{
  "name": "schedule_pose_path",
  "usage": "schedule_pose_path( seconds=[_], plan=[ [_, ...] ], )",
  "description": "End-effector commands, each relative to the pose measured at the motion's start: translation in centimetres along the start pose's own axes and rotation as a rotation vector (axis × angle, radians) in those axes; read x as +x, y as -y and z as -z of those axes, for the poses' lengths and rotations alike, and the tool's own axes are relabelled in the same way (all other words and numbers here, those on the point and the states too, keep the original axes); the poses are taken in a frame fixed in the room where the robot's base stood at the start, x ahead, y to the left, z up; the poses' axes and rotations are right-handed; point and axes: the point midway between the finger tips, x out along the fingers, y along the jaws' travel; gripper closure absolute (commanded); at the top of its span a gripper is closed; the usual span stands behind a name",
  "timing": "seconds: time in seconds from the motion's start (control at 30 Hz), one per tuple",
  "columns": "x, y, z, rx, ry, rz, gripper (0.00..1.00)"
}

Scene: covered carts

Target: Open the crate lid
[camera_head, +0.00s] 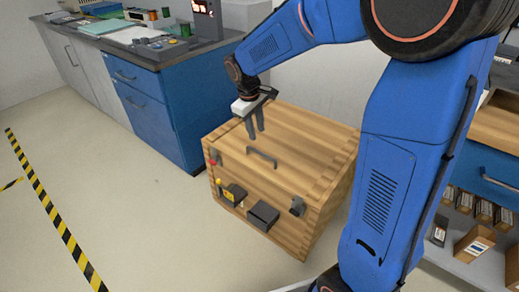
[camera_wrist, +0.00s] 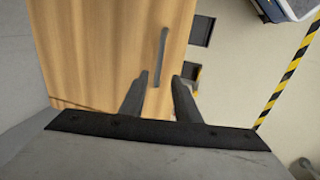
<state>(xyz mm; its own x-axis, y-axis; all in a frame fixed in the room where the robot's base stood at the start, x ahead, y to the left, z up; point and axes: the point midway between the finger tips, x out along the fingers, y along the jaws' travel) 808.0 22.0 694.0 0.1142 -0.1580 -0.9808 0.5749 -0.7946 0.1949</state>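A wooden crate (camera_head: 315,160) stands on the floor, its lid shut. A dark bar handle (camera_head: 262,157) lies on the lid near the front edge, and it also shows in the wrist view (camera_wrist: 161,57). The handle lies ahead of the fingertips, roughly in line with the gap. I cannot tell the exact height above the lid.
Dark latches (camera_head: 297,206) and boxes (camera_head: 263,215) are on the crate's front. A blue cabinet with a worktop (camera_head: 190,50) stands behind left. A shelf with small boxes (camera_head: 475,247) is at the right. The floor (camera_head: 140,190) in front and left is clear.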

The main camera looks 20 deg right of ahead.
Motion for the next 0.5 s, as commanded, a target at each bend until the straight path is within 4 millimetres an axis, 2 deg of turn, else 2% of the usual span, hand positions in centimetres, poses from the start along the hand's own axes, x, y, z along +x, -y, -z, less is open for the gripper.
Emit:
schedule_pose_path(
  seconds=[0.2, 0.5],
  plan=[
    [4.0, 0.0, -0.1, -0.001, 0.004, 0.002, 0.71],
    [8.8, 0.0, -0.1, 0.001, 0.002, 0.001, 0.71]
  ],
)
